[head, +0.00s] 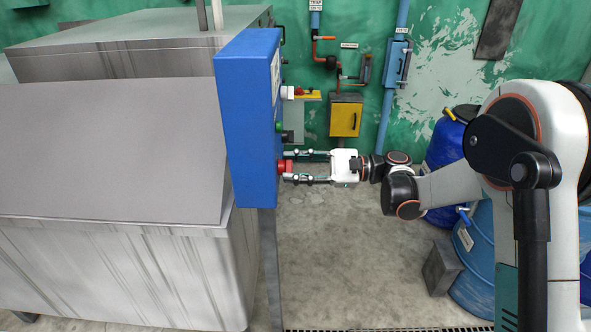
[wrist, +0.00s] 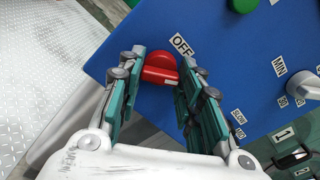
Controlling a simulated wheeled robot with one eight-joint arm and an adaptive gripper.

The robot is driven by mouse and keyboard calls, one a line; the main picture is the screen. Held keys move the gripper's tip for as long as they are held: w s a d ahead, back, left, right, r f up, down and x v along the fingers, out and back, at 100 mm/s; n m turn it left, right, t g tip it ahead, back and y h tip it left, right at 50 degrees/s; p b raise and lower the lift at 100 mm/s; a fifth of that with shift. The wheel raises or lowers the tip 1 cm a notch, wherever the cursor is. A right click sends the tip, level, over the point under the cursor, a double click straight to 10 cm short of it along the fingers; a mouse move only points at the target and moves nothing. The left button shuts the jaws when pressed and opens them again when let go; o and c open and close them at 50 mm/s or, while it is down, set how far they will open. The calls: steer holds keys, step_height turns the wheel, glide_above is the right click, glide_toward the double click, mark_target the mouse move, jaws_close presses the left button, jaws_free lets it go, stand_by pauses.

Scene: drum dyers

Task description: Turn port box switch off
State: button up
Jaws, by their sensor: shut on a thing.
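The port box is a blue box (head: 238,125) mounted at the right end of the metal drum. Its switch is a red rotary knob (wrist: 160,70) with a raised grip bar on the blue face. The knob also shows in the head view as a small red piece (head: 282,166). A white OFF label (wrist: 183,44) sits just above and right of the knob. My gripper (wrist: 165,72) has its two green-padded fingers on either side of the knob, shut on it. In the head view my gripper (head: 292,167) reaches left to the box face. Which label the bar points to is unclear.
A green button (wrist: 242,4) and a white MIN knob (wrist: 302,85) share the face. Another red knob (head: 296,90) is higher up. A yellow wall box (head: 346,117) and blue barrels (head: 480,255) stand behind. Floor below my arm is clear.

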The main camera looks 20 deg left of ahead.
steer(key=n+b, duration=0.1)
steer(key=n, duration=1)
stand_by(0.6)
steer(key=o, duration=1.1)
steer(key=shift+c, duration=0.2)
steer(key=v, duration=1.2)
steer(key=shift+s, duration=0.1)
